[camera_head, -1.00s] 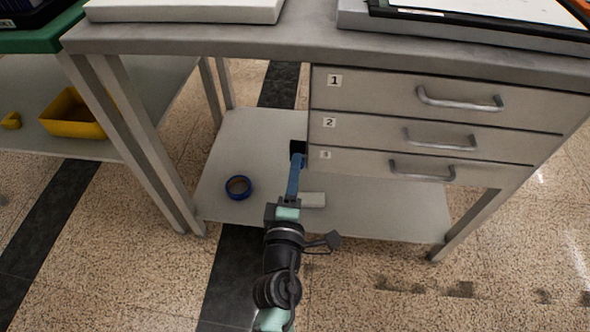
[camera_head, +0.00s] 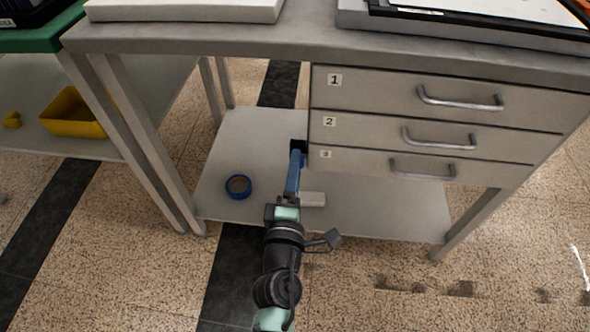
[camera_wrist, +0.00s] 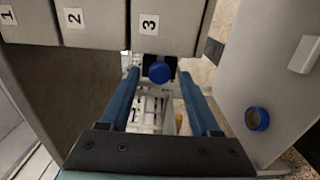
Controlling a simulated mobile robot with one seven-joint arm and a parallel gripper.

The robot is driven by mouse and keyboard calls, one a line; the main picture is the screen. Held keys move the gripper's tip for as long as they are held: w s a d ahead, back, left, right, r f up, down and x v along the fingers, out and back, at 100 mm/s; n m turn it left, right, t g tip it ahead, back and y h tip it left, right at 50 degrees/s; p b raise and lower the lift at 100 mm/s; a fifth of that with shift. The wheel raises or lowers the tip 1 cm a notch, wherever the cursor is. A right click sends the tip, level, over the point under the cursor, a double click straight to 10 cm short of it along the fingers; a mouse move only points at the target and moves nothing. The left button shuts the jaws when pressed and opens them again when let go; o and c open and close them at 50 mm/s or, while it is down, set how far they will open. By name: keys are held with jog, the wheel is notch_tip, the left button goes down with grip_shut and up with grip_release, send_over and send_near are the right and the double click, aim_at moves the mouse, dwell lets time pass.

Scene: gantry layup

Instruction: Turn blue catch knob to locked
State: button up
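The blue catch knob (camera_wrist: 160,72) is a small round knob on a dark mount, below the drawer marked 3 in the wrist view. My gripper (camera_wrist: 159,76) has two long blue fingers spread apart, one on each side of the knob, with a gap on both sides. Whether the fingertips reach as far as the knob is hard to tell. In the head view my gripper (camera_head: 296,165) is at the left side of the drawer unit, beside the lowest drawer (camera_head: 400,166). Only a small bit of blue shows there beside the finger. The knob's turn position cannot be read.
A blue tape roll (camera_head: 238,187) and a pale block (camera_head: 313,199) lie on the lower shelf (camera_head: 390,215). They also show at right in the wrist view. Table legs stand to the left. Drawer handles (camera_head: 460,100) stick out on the right.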

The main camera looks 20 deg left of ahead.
jog(key=v, duration=1.3)
jog(key=shift+r, duration=0.1)
dwell(0.3)
